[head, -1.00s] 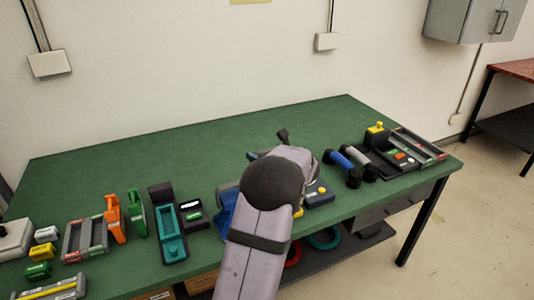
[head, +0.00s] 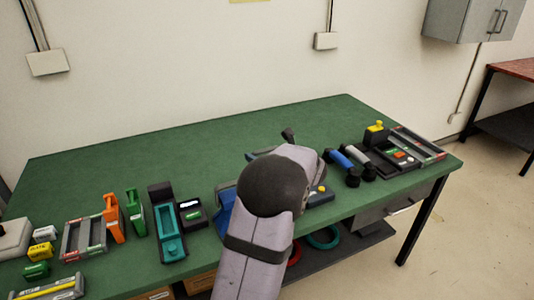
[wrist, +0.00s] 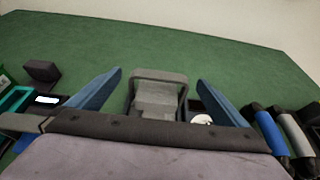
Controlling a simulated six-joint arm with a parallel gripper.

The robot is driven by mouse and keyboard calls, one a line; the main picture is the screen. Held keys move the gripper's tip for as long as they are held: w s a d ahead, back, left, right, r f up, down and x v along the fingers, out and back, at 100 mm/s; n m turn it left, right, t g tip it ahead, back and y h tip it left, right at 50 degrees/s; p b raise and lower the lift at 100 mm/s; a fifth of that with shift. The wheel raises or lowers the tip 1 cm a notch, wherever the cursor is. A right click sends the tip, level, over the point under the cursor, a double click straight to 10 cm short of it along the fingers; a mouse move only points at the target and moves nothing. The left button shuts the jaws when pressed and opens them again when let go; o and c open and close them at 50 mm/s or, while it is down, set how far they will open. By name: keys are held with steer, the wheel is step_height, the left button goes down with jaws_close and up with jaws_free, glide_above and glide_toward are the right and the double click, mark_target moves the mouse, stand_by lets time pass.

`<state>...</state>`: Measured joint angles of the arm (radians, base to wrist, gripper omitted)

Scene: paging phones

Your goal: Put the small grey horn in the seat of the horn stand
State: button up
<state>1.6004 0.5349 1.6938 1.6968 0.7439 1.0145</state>
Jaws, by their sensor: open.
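In the wrist view, my gripper (wrist: 159,76) is open, its two blue fingers spread. Between them is a grey piece with a raised rectangular rim (wrist: 158,92), which looks like the small grey horn. Its lower part is hidden by my gripper body, and I cannot tell whether a finger touches it. In the head view my arm covers this spot. A blue piece (head: 226,208) shows just left of my arm there. I cannot pick out the horn stand or its seat with certainty.
A teal cradle (head: 169,238) and a dark box with a white label (head: 192,213) stand left of my arm. Blue (head: 341,160) and silver (head: 358,157) handsets lie to the right, near a grey tray (head: 420,145). The back of the green table (head: 200,150) is clear.

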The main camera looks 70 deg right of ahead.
steer(key=v, duration=0.9)
steer(key=shift+b, duration=0.4)
steer(key=shift+w+d, duration=0.1)
